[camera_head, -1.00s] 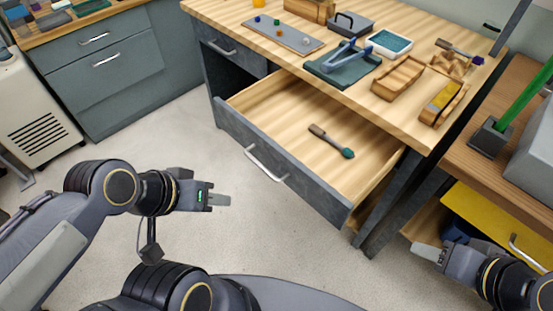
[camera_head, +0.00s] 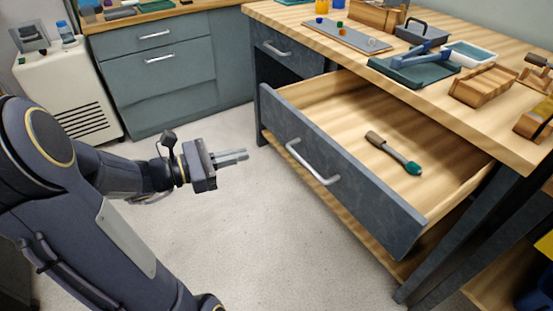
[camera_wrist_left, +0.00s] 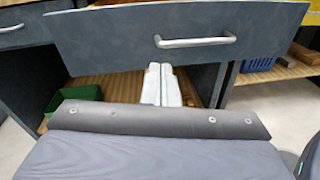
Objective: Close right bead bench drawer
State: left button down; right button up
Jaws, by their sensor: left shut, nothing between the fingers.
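The right bead bench drawer (camera_head: 345,182) is pulled out, with a dark grey front and a silver bar handle (camera_head: 312,163). A tool with a brown handle and green end (camera_head: 393,152) lies inside it. The drawer front also shows in the left wrist view (camera_wrist_left: 100,38), with its handle (camera_wrist_left: 195,42) at upper right. My left gripper (camera_head: 245,156) is shut and empty. It is in front of the drawer, left of the handle and apart from it. In the left wrist view its fingers (camera_wrist_left: 161,85) point toward the bench, below the drawer front. My right gripper is out of view.
The wooden benchtop (camera_head: 330,48) carries a grey bead board (camera_head: 347,36), a green tray (camera_head: 415,70) and wooden holders. A smaller drawer (camera_head: 288,48) at the left is shut. A green bin (camera_wrist_left: 78,98) sits on the lower shelf. The floor before the drawer is clear.

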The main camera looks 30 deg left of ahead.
pick_arm(q)
jog(key=w+a+f+n+t+y, duration=0.1)
jog(key=a+f+n+t+y, duration=0.1)
jog(key=a+n, duration=0.15)
jog(key=b, duration=0.4)
send_near(286, 129)
jog(key=shift+m, duration=0.25)
jog(key=x, duration=0.6)
jog(key=shift+w+d+f, duration=0.1)
jog(key=shift+w+d, duration=0.05)
jog(key=shift+w, duration=0.15)
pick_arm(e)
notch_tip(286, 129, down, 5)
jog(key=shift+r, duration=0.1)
pick_arm(q)
jog(key=shift+w+d, duration=0.1)
jog(key=shift+w, duration=0.05)
